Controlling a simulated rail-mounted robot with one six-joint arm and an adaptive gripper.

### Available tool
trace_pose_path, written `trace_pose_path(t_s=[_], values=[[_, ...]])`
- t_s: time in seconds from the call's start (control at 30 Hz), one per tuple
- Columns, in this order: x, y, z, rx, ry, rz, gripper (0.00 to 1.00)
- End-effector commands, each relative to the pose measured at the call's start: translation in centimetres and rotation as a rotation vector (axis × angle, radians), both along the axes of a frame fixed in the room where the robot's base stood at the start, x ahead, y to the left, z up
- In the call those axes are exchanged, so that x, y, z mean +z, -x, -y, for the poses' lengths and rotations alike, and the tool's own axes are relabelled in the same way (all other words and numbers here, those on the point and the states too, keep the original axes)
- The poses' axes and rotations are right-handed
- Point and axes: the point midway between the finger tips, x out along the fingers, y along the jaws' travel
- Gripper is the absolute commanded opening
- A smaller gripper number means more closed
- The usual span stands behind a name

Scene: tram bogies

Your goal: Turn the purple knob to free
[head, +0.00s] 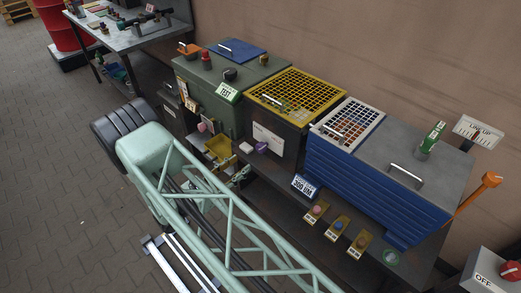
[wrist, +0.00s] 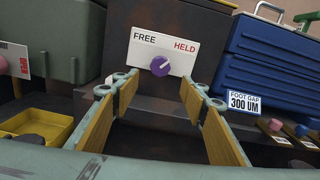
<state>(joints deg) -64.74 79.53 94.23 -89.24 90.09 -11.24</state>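The purple knob (wrist: 160,66) sits on a white label plate (wrist: 151,50) with FREE in black at the left and HELD in red at the right. Its pale pointer line slants up and right, toward HELD. In the head view the knob (head: 261,147) is small, on the dark box under the yellow grid. My gripper (wrist: 158,83) is open, its two yellow-padded fingers apart on either side of the knob, below and in front of it. Nothing is between the fingers. In the head view my gripper (head: 238,176) is partly hidden by my arm.
A yellow tray (wrist: 46,128) lies at the left below a green box (wrist: 62,35). A blue ribbed box (wrist: 270,65) stands at the right, with a FOOT GAP 300 UM sign (wrist: 247,103) and yellow-based buttons (head: 316,211) in front. A dark ledge runs below the plate.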

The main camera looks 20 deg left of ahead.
Motion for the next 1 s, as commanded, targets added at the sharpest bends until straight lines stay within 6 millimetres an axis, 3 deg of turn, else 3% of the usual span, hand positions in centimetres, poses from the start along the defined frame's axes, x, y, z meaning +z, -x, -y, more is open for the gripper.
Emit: trace_pose_path(t_s=[0.27,1.0], values=[[-0.1,-2.0,1.0,-0.002,0.0,0.0,0.4],[0.0,-9.8,4.8,-0.001,-0.001,0.001,0.4]])
